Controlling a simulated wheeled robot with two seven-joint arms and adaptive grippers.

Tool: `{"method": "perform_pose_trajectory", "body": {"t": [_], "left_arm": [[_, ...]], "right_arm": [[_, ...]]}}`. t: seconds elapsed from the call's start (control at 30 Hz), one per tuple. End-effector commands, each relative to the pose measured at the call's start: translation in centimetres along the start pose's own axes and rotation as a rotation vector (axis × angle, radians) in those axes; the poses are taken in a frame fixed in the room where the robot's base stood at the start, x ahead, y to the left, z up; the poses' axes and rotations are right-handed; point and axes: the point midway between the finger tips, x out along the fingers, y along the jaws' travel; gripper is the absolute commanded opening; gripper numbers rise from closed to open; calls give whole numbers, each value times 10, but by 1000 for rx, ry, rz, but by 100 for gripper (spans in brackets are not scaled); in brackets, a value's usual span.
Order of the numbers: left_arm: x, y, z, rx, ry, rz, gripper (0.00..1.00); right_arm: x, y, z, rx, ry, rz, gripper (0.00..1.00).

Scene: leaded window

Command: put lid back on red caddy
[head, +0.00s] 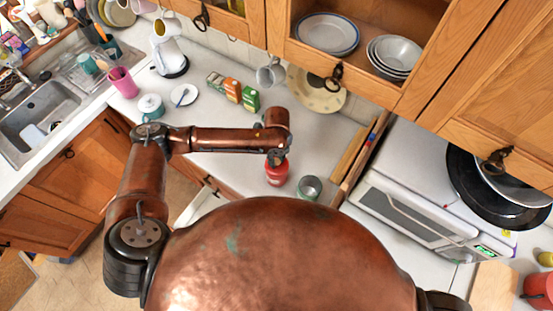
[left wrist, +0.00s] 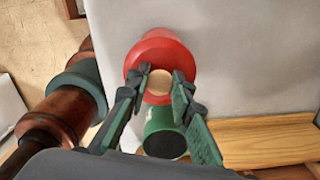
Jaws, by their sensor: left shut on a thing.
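The red caddy (head: 277,175) stands on the white counter, below the end of my left arm in the head view. In the left wrist view the red caddy (left wrist: 160,52) is at upper middle, with a round pale wooden knob (left wrist: 160,82) in front of it. My left gripper (left wrist: 157,88) has its two fingers either side of the knob and is shut on the lid. The seam between lid and caddy is not clear, so I cannot tell whether the lid is seated. In the head view my left gripper (head: 277,157) is right above the caddy. My right gripper is out of view.
A greenish tin (head: 309,188) stands close right of the caddy; a green cylinder (left wrist: 165,133) shows in the left wrist view. A wooden board (head: 352,155) and white stove (head: 415,200) lie further right. Small boxes (head: 232,91) stand behind. Counter left of the caddy is clear.

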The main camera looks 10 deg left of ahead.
Motion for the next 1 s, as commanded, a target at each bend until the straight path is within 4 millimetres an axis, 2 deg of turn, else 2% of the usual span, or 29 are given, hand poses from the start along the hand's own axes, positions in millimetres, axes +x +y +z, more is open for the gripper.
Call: {"method": "perform_pose_trajectory", "body": {"t": [0.3,0.33,0.6,0.8,1.0], "left_arm": [[0,0,0,0,0,0,0],[0,0,0,0,0,0,22],[0,0,0,0,0,0,41],[0,0,0,0,0,0,41],[0,0,0,0,0,0,55]], "right_arm": [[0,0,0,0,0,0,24],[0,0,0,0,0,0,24],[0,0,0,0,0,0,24],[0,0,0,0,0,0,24],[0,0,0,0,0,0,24]]}}
